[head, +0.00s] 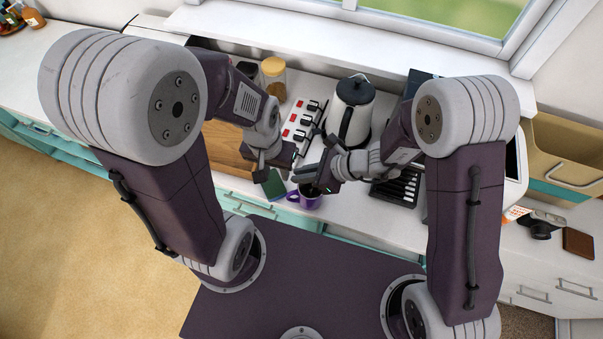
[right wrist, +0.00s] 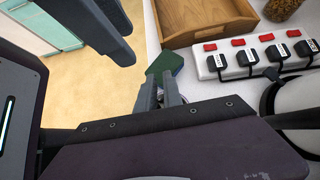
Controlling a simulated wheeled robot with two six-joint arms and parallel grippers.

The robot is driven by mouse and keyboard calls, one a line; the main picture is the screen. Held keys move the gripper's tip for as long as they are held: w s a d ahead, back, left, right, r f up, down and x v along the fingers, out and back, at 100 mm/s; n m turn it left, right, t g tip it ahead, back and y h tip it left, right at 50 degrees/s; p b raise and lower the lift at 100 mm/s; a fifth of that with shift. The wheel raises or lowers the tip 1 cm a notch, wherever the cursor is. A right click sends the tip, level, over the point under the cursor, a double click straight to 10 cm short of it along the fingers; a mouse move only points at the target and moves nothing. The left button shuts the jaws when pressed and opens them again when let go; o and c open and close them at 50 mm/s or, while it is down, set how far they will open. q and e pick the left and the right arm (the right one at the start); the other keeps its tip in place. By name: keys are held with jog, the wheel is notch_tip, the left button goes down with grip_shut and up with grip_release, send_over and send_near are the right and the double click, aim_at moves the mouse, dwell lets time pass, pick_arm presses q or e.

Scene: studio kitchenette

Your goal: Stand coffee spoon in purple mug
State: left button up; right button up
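The purple mug (head: 304,199) stands upright on the counter near its front edge, with its handle to the left. My right gripper (head: 303,176) is low over the mug, pointing left and hiding part of its opening. In the right wrist view, its narrow fingers (right wrist: 162,94) are close together, and I cannot tell whether anything is between them. My left gripper (head: 284,164) is just behind and left of the mug, close to the right one; its grip does not show clearly. I cannot make out the coffee spoon in either view.
A green flat item (head: 273,185) lies left of the mug at the counter edge. Behind are a wooden tray (head: 226,148), a power strip (head: 299,122) with red switches and a kettle (head: 352,100). A black rack (head: 397,186) is to the right.

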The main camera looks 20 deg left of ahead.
jog(key=o, duration=0.3)
jog(key=v, duration=0.9)
dwell(0.9)
